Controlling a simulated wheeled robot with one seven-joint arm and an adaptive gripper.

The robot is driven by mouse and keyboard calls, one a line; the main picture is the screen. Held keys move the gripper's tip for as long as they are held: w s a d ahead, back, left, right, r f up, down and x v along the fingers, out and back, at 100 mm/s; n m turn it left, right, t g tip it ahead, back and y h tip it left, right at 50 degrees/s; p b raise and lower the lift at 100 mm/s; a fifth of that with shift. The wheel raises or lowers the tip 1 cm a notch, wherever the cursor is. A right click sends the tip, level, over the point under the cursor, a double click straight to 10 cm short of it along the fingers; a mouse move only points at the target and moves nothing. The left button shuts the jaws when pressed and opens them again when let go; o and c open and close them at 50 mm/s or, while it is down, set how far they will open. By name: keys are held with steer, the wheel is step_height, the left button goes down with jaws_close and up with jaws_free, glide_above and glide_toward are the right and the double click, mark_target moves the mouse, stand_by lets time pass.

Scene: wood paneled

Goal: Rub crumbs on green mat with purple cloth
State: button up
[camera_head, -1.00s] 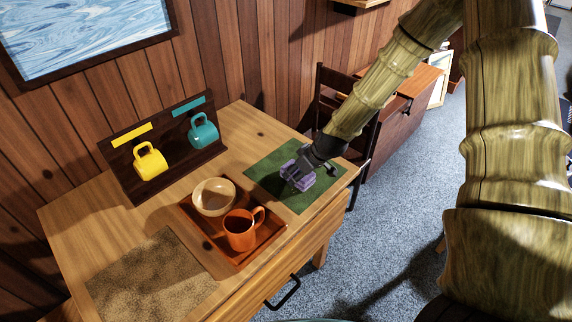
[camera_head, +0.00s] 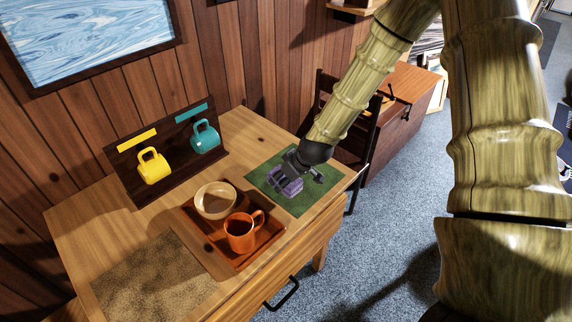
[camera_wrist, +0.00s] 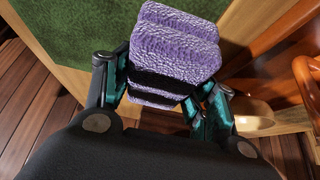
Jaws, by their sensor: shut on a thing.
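The green mat (camera_head: 299,203) lies on the right end of the wooden table. The purple cloth (camera_head: 286,184) is a folded, thick block with a dark band. My gripper (camera_head: 290,172) is shut on it and holds it at the left part of the mat. In the wrist view the purple cloth (camera_wrist: 175,50) sits between my fingers, with the green mat (camera_wrist: 70,30) at upper left. I cannot tell whether the cloth touches the mat. No crumbs can be made out on the mat at this size.
An orange tray (camera_head: 243,262) with a cream bowl (camera_head: 215,200) and an orange mug (camera_head: 241,232) stands just left of the mat. A brown textured mat (camera_head: 155,280) lies at front left.

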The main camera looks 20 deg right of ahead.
steer(key=shift+r+p, duration=1.3)
steer(key=shift+r, duration=0.85)
